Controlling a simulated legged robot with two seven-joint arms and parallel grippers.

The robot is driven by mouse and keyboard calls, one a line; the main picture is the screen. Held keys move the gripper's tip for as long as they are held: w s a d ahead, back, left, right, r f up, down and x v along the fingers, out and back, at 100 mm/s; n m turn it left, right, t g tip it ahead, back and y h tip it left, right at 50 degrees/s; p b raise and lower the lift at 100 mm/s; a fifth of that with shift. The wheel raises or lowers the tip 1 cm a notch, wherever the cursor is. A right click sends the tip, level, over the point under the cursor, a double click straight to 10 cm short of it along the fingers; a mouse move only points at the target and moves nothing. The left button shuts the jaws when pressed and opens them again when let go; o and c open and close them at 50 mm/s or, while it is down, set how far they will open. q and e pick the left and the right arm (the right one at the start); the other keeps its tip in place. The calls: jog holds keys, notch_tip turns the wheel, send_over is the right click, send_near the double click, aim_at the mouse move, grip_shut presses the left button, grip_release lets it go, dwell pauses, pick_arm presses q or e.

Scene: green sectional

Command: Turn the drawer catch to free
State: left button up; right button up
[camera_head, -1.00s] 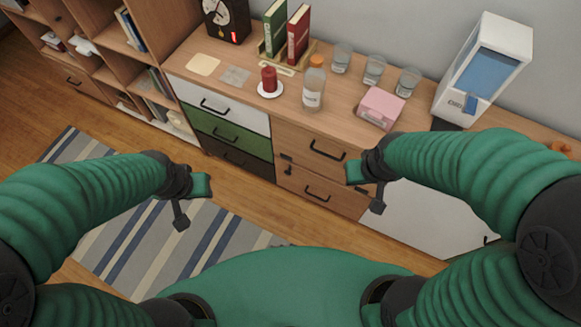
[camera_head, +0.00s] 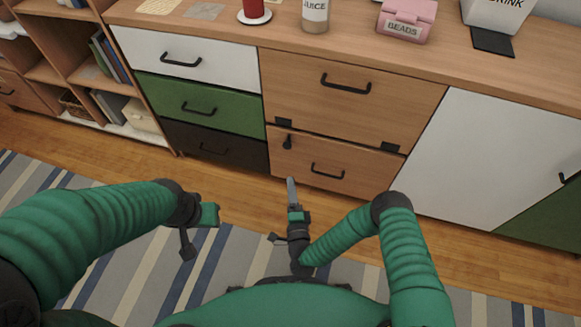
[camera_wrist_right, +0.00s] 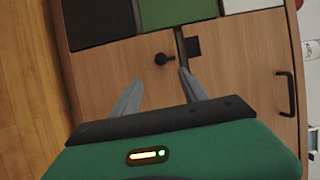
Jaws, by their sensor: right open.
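The drawer catch (camera_head: 287,142) is a small black knob with a short lever. It sits near the upper left corner of the lower wooden drawer (camera_head: 345,188). In the right wrist view the catch (camera_wrist_right: 163,59) has its lever pointing to the seam with the upper wooden front (camera_wrist_right: 238,80). My right gripper (camera_head: 292,183) is below the catch in the head view, pointing at the cabinet. In its wrist view the two fingers (camera_wrist_right: 160,78) are apart and empty, with the catch just beyond their tips. My left gripper (camera_head: 208,214) hangs at the left; its fingers are not clear.
The drawer's handle (camera_head: 328,171) is right of the catch. White, green (camera_head: 200,103) and dark drawers stack to the left. A white door (camera_head: 490,165) is at the right. The floor before the cabinet is clear.

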aim_at(287, 148)
jog(key=shift+m+h, duration=0.3)
jog(key=w+b, duration=0.2)
jog(key=w, duration=0.3)
jog(key=w+b, duration=0.2)
jog(key=w, duration=0.3)
jog(key=w+a+b, duration=0.1)
jog(key=w+b, duration=0.2)
jog(key=w, duration=0.2)
jog(key=shift+w+f, duration=0.3)
jog(key=shift+w, duration=0.1)
jog(key=shift+w+r, duration=0.15)
jog(key=shift+w, duration=0.2)
pick_arm(q)
jog(key=s+x, duration=0.1)
jog(key=x, duration=0.6)
jog(key=shift+s+f, duration=0.3)
jog(key=shift+f, duration=0.1)
pick_arm(e)
jog(key=shift+s, duration=0.1)
grip_shut()
